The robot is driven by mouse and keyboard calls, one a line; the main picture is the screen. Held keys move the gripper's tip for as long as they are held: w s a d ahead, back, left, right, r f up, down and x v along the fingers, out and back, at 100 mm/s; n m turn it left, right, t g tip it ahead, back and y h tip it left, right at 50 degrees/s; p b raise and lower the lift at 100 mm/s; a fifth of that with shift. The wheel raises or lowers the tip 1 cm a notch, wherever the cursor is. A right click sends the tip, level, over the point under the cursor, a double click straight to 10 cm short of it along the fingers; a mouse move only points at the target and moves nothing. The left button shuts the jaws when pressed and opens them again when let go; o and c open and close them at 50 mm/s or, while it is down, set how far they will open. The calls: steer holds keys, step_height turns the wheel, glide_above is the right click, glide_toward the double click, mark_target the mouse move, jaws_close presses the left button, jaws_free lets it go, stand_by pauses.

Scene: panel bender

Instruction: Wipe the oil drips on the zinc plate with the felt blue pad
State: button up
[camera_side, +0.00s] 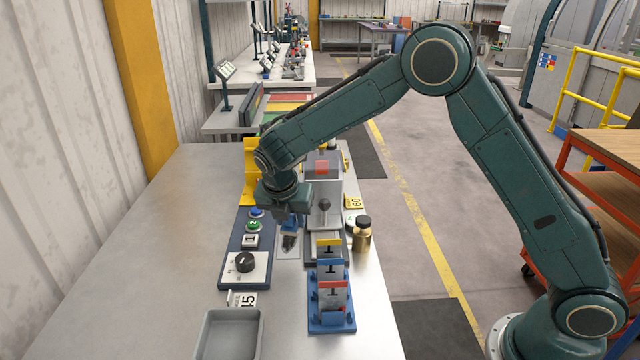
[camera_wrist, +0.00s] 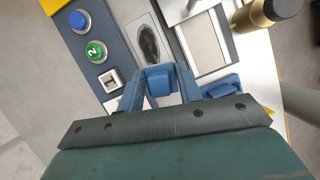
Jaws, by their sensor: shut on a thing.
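My gripper (camera_wrist: 162,82) is shut on the felt blue pad (camera_wrist: 160,80), which sits between its two blue fingers in the wrist view. The zinc plate (camera_wrist: 136,27) lies just beyond the pad, with a dark, oval patch of oil drips (camera_wrist: 149,44) on it. In the side view my gripper (camera_side: 290,222) hangs low over the bench at the far end of the zinc plate (camera_side: 281,254). The oil drips (camera_side: 289,242) show there as a dark patch on the plate. I cannot tell whether the pad touches the plate.
A control panel (camera_side: 236,280) with buttons and a black knob lies left of the plate. A grey press (camera_side: 322,190), a brass bottle (camera_side: 362,236) and a blue rack of cards (camera_side: 331,318) stand right. A grey tray (camera_side: 208,352) is in front. The bench's left side is clear.

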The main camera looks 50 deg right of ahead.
steer(key=shift+w+a+r+n+t+y, duration=0.15)
steer(key=shift+a+n+t+y, duration=0.05)
steer(key=shift+n, duration=0.45)
steer(key=shift+w+a+r+n+t+y, duration=0.15)
steer(key=shift+a+n+t+y, duration=0.05)
steer(key=shift+n, duration=0.45)
steer(key=shift+f, duration=0.1)
glide_above(288, 251)
steer(key=s, duration=0.1)
steer(key=shift+s+a+f, duration=0.1)
steer(key=shift+a+f, duration=0.15)
steer(key=shift+f, duration=1.35)
steer(key=shift+a+f, duration=0.2)
steer(key=shift+f, duration=1.35)
steer(key=shift+x, duration=0.9)
steer(key=shift+c, duration=0.4)
steer(key=shift+w+d, duration=3.35)
steer(key=shift+s+a, duration=3.6)
steer(key=shift+a, duration=0.05)
steer(key=shift+r, duration=4.1)
